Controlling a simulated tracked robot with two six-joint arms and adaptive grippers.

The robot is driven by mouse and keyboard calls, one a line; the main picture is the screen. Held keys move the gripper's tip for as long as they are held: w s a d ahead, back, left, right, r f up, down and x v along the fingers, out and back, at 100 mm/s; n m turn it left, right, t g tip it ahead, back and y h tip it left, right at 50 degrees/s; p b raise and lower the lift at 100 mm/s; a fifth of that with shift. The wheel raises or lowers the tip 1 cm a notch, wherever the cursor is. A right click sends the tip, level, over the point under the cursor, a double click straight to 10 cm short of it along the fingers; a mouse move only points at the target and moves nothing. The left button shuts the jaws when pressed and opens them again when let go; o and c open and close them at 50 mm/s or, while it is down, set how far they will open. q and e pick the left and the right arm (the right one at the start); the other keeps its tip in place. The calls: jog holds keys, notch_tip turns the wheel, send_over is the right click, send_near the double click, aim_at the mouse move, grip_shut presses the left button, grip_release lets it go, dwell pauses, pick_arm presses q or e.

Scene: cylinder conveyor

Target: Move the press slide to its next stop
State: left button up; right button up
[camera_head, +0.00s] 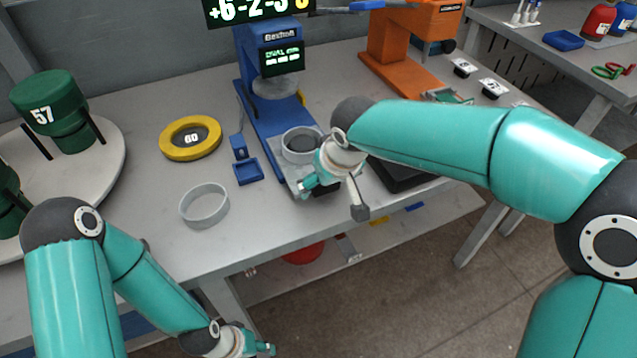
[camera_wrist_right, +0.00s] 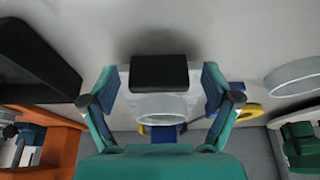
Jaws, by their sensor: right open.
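The blue press (camera_head: 264,95) stands at the back middle of the table with a lit display. Its pale slide plate (camera_head: 299,183) lies at the front of the blue base and carries a grey ring (camera_head: 297,144). In the right wrist view a black block (camera_wrist_right: 159,72) sits at the near end of the slide plate, with the ring (camera_wrist_right: 165,106) behind it. My right gripper (camera_head: 330,192) is at this front end. Its fingers (camera_wrist_right: 162,92) are open, one on each side of the block. My left gripper (camera_head: 262,348) hangs low at the bottom edge, partly cut off.
A yellow ring marked 60 (camera_head: 190,138) and a loose grey ring (camera_head: 204,205) lie left of the press. A round white stand (camera_head: 103,150) holds green weights. A black tray (camera_head: 400,178) and an orange press (camera_head: 395,45) are at the right.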

jog(key=shift+r, duration=0.25)
jog(key=v, duration=1.1)
jog(key=shift+r, duration=0.15)
jog(key=shift+s+d, duration=0.1)
